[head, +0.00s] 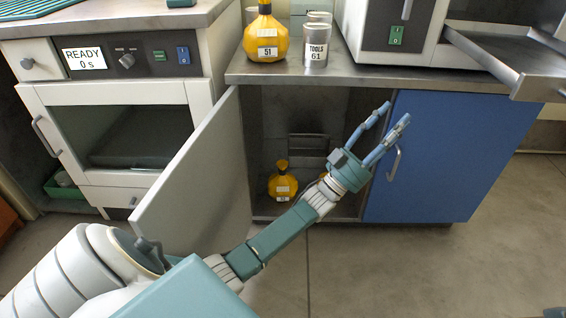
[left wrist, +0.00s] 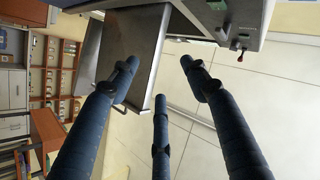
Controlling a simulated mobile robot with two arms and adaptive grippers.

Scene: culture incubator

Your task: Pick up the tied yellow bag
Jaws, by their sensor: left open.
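A yellow bag (head: 265,36) with a narrow tied neck and a white label reading 51 stands upright on the counter. Another tied yellow bag (head: 283,184) stands inside the open lower cabinet, its label too small to read. A further bit of yellow (head: 324,176) shows beside my left wrist, mostly hidden. My left gripper (head: 394,114) is open and empty, in front of the cabinet's blue door, up and right of the cabinet bag. In the left wrist view its spread blue fingers (left wrist: 160,76) hold nothing, and no yellow bag shows there. My right gripper is not in view.
The cabinet's left door (head: 195,175) stands open; the blue right door (head: 450,155) is shut. A metal cup labelled TOOLS 61 (head: 316,46) stands on the counter (head: 400,74). An oven-like unit reading READY (head: 84,59) is left; a metal shelf (head: 500,55) juts out right. Floor at right is clear.

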